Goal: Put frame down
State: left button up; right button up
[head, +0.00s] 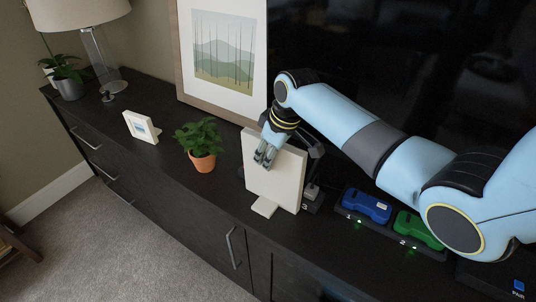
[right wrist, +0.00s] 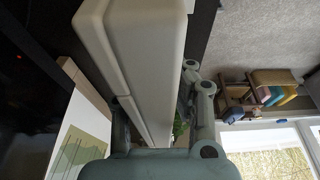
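A cream, slab-like frame (head: 272,178) with a small foot at its lower edge stands upright over the dark cabinet top (head: 222,188). My right gripper (head: 266,157) reaches over its top edge. In the right wrist view the cream slab (right wrist: 132,70) runs between the two fingers, which close on its faces. Its picture side is not visible. I cannot tell whether its foot touches the cabinet. A smaller white frame (head: 141,127) with a bluish picture stands farther left on the cabinet. My left gripper is not in view.
A potted plant (head: 201,145) stands just left of the held frame. A blue device (head: 366,206) and a green device (head: 418,229) sit in a dock to the right. A large framed print (head: 222,55) and dark screen (head: 390,60) are behind. A lamp (head: 99,55) stands far left.

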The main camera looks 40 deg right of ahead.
jog(key=o, duration=0.5)
jog(key=shift+o, duration=0.2)
jog(key=shift+r, duration=0.1)
jog(key=v, duration=1.2)
jog(key=shift+d, duration=0.1)
